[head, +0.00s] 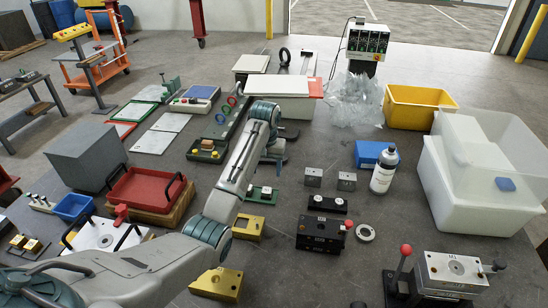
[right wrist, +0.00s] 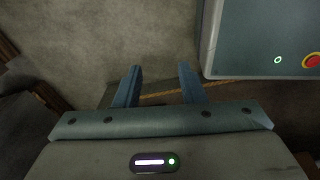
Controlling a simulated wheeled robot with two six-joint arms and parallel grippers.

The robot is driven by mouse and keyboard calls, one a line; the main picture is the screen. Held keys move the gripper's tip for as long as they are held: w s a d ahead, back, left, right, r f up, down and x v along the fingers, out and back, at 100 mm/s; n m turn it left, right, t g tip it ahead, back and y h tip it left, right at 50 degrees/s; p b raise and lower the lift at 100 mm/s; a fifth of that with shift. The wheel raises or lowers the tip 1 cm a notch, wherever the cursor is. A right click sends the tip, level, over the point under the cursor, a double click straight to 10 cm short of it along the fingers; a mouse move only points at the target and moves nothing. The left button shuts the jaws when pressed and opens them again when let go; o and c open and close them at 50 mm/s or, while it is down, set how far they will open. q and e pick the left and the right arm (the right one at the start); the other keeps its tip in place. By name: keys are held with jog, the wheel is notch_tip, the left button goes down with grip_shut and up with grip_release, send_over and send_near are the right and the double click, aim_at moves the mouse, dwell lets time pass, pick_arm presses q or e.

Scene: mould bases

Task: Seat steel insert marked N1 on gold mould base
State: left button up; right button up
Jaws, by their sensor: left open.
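Two small steel inserts stand side by side on the table in the head view, a left one (head: 313,177) and a right one (head: 347,182). Their markings are too small to read. A gold mould base (head: 248,228) lies beside my left forearm, and a second gold base (head: 217,284) is nearer the front. My left gripper (head: 276,158) is open, left of and beyond the inserts, partly hidden by its arm. My right gripper (right wrist: 160,88) shows in the right wrist view, fingers apart with nothing between them.
Black mould bases (head: 320,234), a ring (head: 365,233) and a white bottle (head: 383,172) are near the inserts. A toggle-clamp fixture (head: 450,274) stands front right. White tubs (head: 470,200) and a yellow bin (head: 420,105) line the right. Bare tabletop lies right of the ring.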

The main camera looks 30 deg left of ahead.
aim_at(266, 192)
pick_arm(q)
jog(key=shift+s+f, duration=0.2)
jog(key=shift+f, duration=0.05)
jog(key=f+p, duration=0.2)
jog(key=f, duration=0.1)
jog(key=shift+s+f, duration=0.25)
jog(key=shift+s, duration=0.15)
jog(key=f, duration=0.1)
jog(key=f+p, duration=0.1)
jog(key=f, duration=0.3)
jog(key=shift+w+f, duration=0.15)
jog(key=shift+w, duration=0.15)
jog(key=shift+s+f+p, duration=0.1)
jog(key=shift+f+p, duration=0.2)
jog(key=shift+f, duration=0.1)
jog(key=c, duration=1.3)
jog(key=shift+r+p, duration=0.6)
jog(key=shift+r, duration=0.2)
pick_arm(e)
jog(key=shift+s+r, duration=0.2)
jog(key=shift+r, duration=0.6)
jog(key=shift+s+r, duration=0.25)
jog(key=shift+r, duration=0.6)
jog(key=shift+s+r, duration=0.2)
jog(key=shift+r, duration=0.6)
pick_arm(q)
jog(key=shift+a, duration=0.1)
